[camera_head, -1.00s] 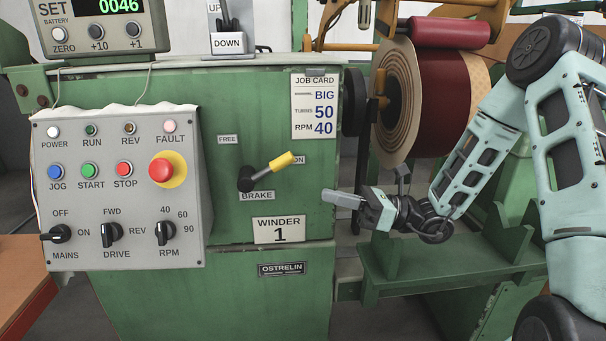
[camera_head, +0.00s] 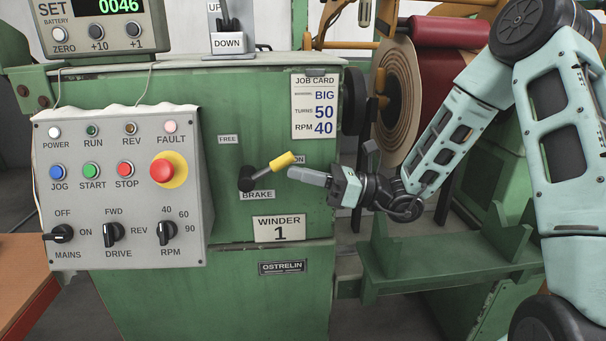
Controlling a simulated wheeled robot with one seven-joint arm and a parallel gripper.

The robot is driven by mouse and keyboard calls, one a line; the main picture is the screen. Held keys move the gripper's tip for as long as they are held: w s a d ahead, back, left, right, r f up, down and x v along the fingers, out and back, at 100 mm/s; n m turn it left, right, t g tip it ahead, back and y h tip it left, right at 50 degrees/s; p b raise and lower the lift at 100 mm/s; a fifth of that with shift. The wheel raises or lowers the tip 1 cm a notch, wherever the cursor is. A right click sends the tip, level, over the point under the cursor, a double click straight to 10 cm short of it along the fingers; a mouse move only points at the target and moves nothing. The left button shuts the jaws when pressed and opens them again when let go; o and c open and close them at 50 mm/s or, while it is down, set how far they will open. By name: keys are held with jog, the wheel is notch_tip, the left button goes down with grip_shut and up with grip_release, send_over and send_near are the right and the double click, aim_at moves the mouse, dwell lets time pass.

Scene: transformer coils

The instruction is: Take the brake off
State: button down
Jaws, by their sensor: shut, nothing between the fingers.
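The brake lever (camera_head: 265,172) is on the green winder cabinet, above the BRAKE label (camera_head: 257,195). Its black shaft rises to the right and ends in a yellow grip (camera_head: 282,160). The grip points at the ON label (camera_head: 299,160), which it partly covers; the FREE label (camera_head: 228,139) is up and to the left. My gripper (camera_head: 291,173) is shut and empty. Its fingertips point left, just right of and slightly below the yellow grip in the picture. I cannot tell how far in front of the cabinet they are.
A control panel (camera_head: 121,225) with buttons and knobs juts out at left, with a red emergency stop (camera_head: 162,171). A job card (camera_head: 315,105) is above my gripper. A coil roll (camera_head: 400,95) stands behind my arm, above a green cradle (camera_head: 440,255).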

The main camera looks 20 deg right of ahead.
jog(key=shift+a+r+g+h+p, duration=0.15)
jog(key=shift+r+h+p, duration=0.15)
jog(key=shift+r+p, duration=0.65)
jog(key=shift+r+g+h+p, duration=0.15)
jog(key=shift+r+h+p, duration=0.15)
jog(key=shift+p, duration=1.1)
jog(key=shift+w+a+r+p, duration=0.1)
jog(key=shift+a+r+p, duration=0.15)
jog(key=shift+p, duration=0.5)
jog(key=shift+f, duration=0.1)
